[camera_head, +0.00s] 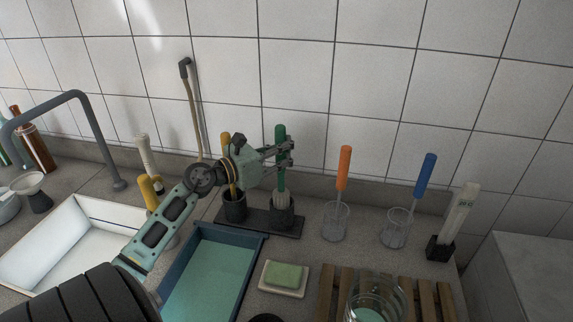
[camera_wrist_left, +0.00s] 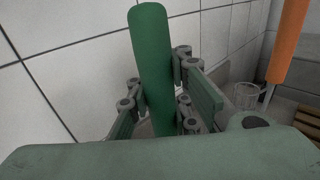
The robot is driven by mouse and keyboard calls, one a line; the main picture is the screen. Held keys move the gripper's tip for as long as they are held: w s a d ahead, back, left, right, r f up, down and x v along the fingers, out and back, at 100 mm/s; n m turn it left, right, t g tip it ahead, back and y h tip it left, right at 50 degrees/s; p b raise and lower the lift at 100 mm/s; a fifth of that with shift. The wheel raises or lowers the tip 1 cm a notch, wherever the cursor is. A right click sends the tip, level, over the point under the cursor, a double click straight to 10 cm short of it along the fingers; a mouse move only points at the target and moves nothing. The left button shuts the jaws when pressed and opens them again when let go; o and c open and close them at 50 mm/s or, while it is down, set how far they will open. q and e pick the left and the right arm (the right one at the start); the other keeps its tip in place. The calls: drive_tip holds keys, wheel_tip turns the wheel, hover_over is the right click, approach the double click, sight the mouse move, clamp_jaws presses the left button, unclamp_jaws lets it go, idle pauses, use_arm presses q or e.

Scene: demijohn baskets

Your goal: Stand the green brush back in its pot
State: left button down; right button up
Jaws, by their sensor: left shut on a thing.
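The green brush (camera_head: 280,180) stands about upright at the back of the counter. My left gripper (camera_head: 287,153) is shut on its green handle, which also shows large between the fingers in the left wrist view (camera_wrist_left: 152,62). The brush's pale bristles (camera_head: 282,198) are at the mouth of a dark pot (camera_head: 282,219), the right one of two on a dark base. How deep they sit in it I cannot tell. The brush's lower end is hidden in the left wrist view. My right gripper is not in view.
A yellow-handled brush stands in the left dark pot (camera_head: 234,211). To the right are an orange-handled brush (camera_head: 344,168) and a blue-handled brush (camera_head: 426,172) in clear beakers. A blue tray (camera_head: 256,250), a green soap (camera_head: 284,275) and a wooden rack (camera_head: 426,300) lie in front. The tiled wall is close behind.

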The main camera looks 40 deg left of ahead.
use_arm(q)
wheel_tip(320, 180, down, 4)
drive_tip(key=shift+w+r, duration=0.1)
drive_tip(key=shift+f, duration=0.25)
drive_tip(key=c, duration=1.6)
unclamp_jaws()
drive_tip(key=shift+r, duration=0.1)
drive_tip(key=shift+r, duration=0.1)
drive_tip(key=shift+b+v, duration=2.4)
drive_tip(key=shift+v, duration=3.7)
